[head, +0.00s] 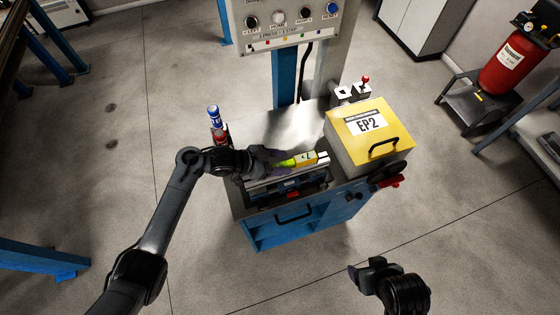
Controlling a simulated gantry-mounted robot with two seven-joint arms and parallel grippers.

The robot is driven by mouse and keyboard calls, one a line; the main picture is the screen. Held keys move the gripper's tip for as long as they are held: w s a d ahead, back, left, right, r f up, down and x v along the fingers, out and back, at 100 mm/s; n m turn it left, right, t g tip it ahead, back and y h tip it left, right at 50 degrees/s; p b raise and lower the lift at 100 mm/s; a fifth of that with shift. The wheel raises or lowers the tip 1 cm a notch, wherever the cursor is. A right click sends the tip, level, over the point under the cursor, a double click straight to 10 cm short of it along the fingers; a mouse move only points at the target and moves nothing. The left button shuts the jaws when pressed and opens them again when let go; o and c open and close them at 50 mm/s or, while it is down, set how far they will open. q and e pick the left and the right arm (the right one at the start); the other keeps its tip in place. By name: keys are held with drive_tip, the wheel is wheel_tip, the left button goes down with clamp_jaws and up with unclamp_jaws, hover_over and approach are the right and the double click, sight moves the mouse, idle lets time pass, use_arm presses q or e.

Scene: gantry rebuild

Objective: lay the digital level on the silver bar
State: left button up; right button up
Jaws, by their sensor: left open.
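The digital level (306,159), a small yellow-green bar, lies at the right end of my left gripper, on or just above the silver bar; I cannot tell which. The silver bar (262,184) is a long pale strip along the front of the cart top, partly hidden by my gripper and the level. My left gripper (280,161) is open, with its fingers at the level's left end. My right gripper (361,272) is at the bottom right, away from the cart and seen side-on, so its jaw opening is unclear.
The blue cart (262,236) has a grey top. A yellow-lidded EP2 box (360,128) stands on its right side. A bottle with a blue cap (214,119) stands at its left. A control panel (290,22) rises behind. Open floor surrounds the cart.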

use_arm(q)
drive_tip(key=shift+a, duration=0.1)
drive_tip(key=v, duration=1)
drive_tip(key=shift+a+r, duration=0.2)
drive_tip(key=shift+s, duration=0.1)
